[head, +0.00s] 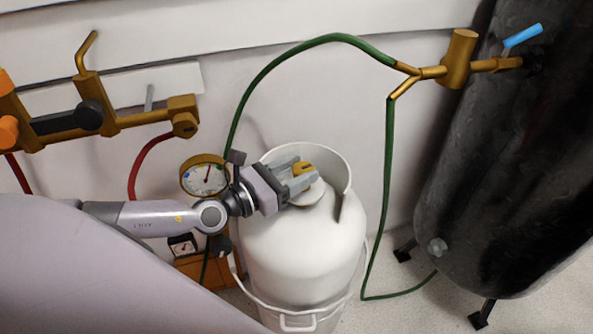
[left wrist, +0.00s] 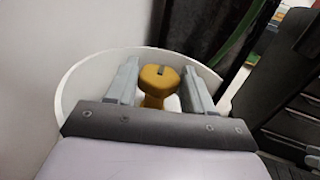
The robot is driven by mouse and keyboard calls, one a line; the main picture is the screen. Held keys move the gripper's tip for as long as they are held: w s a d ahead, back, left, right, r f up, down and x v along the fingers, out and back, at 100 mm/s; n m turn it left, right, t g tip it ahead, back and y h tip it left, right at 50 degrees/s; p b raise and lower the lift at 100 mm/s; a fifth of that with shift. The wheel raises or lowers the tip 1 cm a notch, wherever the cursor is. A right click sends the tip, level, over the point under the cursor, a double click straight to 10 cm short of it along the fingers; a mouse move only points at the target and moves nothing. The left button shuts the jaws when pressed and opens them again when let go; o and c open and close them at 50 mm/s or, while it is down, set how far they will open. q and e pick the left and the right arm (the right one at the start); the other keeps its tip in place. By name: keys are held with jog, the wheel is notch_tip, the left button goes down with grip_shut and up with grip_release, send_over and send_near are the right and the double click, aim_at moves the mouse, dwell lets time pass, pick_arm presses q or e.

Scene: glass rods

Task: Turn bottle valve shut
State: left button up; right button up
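The white gas bottle (head: 305,255) stands upright on the floor in the middle of the head view. A white collar (head: 335,165) curves around its top, open toward the front. The brass-yellow bottle valve (head: 303,168) sits on top inside the collar; its round knob (left wrist: 157,80) with a dark slot shows in the left wrist view. My left gripper (head: 297,176) is at the valve inside the collar. Its fingers (left wrist: 160,83) are apart on either side of the knob, with gaps visible, so it is open. The valve's lower part is partly hidden. My right gripper is not in view.
A large dark tank (head: 490,170) stands at right, with a brass fitting (head: 460,58) and blue lever (head: 522,36). Green hoses (head: 388,190) run near the bottle. A brass manifold (head: 60,125) and a pressure gauge (head: 205,177) are at left. The white wall is close behind.

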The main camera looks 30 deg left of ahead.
pick_arm(q)
jog(key=o, duration=0.3)
notch_tip(320, 180, up, 15)
jog(key=p, duration=0.8)
notch_tip(320, 180, up, 5)
jog(key=p, duration=0.2)
send_over(297, 171)
